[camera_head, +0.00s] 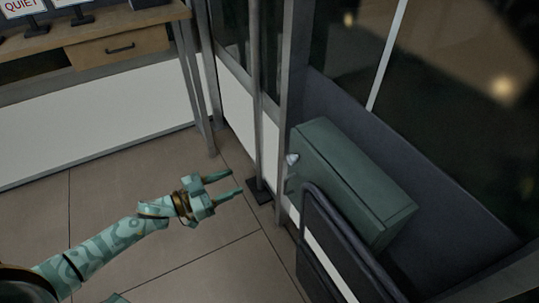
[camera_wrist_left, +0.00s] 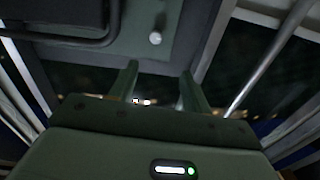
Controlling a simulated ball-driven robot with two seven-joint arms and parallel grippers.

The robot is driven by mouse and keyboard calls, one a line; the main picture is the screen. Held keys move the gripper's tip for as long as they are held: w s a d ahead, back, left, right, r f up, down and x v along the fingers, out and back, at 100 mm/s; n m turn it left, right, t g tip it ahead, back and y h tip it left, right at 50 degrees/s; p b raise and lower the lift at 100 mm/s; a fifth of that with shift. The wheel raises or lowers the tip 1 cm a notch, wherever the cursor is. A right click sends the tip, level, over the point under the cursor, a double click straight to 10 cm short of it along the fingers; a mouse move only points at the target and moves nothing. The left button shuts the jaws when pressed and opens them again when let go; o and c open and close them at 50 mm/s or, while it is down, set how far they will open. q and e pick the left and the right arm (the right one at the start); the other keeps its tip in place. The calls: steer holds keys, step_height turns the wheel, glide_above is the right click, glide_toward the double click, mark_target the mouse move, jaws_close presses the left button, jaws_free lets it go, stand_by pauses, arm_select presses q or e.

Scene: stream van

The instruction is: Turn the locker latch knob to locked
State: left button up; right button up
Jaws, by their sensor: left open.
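The knob (camera_wrist_left: 155,38) also shows in the left wrist view, above and between the fingers, on the locker's face (camera_wrist_left: 150,15). My left gripper (camera_head: 238,184) is open and empty. It is to the left of the knob and apart from it, with its fingers pointing right. I cannot tell which way the knob is turned. My right gripper is not in view.
A dark folded chair or frame (camera_head: 335,235) stands in front of the locker's lower side. A thin metal post (camera_head: 258,130) with a dark foot rises behind the gripper. A wooden desk (camera_head: 120,45) is at the back left. The floor (camera_head: 120,185) is clear.

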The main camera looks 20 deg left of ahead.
mark_target(289, 160)
arm_select(q)
steer(key=shift+n, duration=0.3)
steer(key=b+x, duration=0.2)
steer(key=x, duration=0.6)
steer(key=b+x, duration=0.2)
steer(key=x, duration=0.6)
steer(key=shift+s+d+r, duration=0.1)
steer(key=shift+s+d, duration=0.15)
steer(key=shift+d, duration=0.05)
steer(key=shift+w+d, duration=0.2)
steer(key=shift+r, duration=0.15)
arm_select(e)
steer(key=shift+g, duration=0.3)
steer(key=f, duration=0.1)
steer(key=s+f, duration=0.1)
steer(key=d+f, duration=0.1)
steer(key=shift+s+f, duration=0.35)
arm_select(q)
steer(key=c, duration=1)
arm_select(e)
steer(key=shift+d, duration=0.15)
